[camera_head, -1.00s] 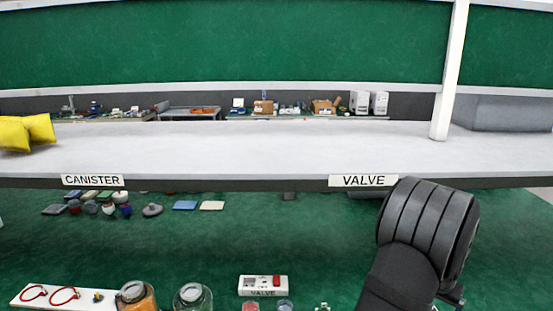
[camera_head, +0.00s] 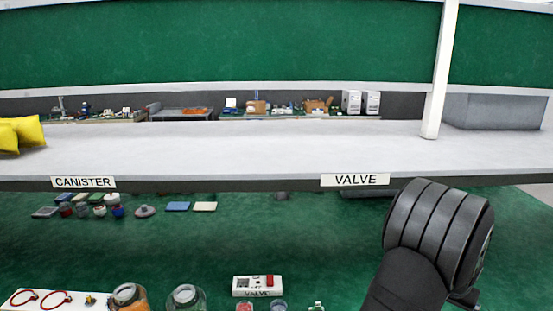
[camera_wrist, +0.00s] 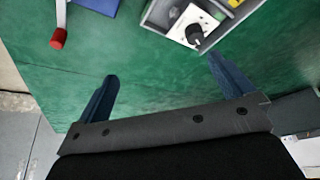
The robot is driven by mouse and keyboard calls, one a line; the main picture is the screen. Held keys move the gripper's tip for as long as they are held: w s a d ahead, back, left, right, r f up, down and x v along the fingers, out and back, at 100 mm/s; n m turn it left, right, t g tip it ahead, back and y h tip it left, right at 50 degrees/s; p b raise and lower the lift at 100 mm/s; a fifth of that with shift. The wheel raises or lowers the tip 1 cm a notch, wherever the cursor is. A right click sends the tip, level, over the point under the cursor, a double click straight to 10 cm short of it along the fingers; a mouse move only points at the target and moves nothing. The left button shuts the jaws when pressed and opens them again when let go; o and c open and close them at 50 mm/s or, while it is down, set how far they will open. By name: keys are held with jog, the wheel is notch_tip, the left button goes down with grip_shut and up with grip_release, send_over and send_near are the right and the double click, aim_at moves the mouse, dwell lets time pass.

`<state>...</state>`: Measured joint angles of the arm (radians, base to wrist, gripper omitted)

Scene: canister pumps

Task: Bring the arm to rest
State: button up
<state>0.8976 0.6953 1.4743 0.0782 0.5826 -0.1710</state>
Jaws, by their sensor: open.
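My gripper (camera_wrist: 165,88) shows in the wrist view with its two blue fingers spread wide apart and nothing between them. It hangs over bare green tabletop, close to the table's edge. In the head view my arm is at the lower right, in front of the green bench, and the gripper itself is hidden there.
A red-tipped lever (camera_wrist: 59,38) and a grey tray (camera_wrist: 205,22) with a black knob lie beyond the fingers. In the head view, two glass canisters (camera_head: 187,299), a white valve box (camera_head: 257,286) and a white panel (camera_head: 45,299) stand at the front. A white shelf (camera_head: 230,150) spans above.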

jog(key=s+a+r, duration=0.2)
jog(key=s, duration=0.8)
jog(key=s+a+r, duration=0.1)
jog(key=s+a, duration=0.1)
jog(key=s, duration=0.9)
jog(key=w+f, duration=0.2)
jog(key=w, duration=0.1)
jog(key=w+f, duration=0.2)
jog(key=w, duration=0.2)
jog(key=w+f, duration=0.2)
jog(key=w, duration=0.2)
jog(key=shift+w+a+f, duration=0.25)
jog(key=shift+a+f, duration=0.05)
jog(key=shift+a, duration=0.1)
jog(key=shift+w+f, duration=0.15)
jog(key=shift+f, duration=0.55)
jog(key=shift+d+r, duration=0.1)
jog(key=shift+r, duration=0.4)
jog(key=s+d+r, duration=0.1)
jog(key=s+r, duration=0.6)
jog(key=s, duration=0.4)
jog(key=w+d, duration=0.2)
jog(key=w, duration=0.3)
jog(key=shift+w+d+r, duration=0.25)
jog(key=shift+w+d, duration=0.15)
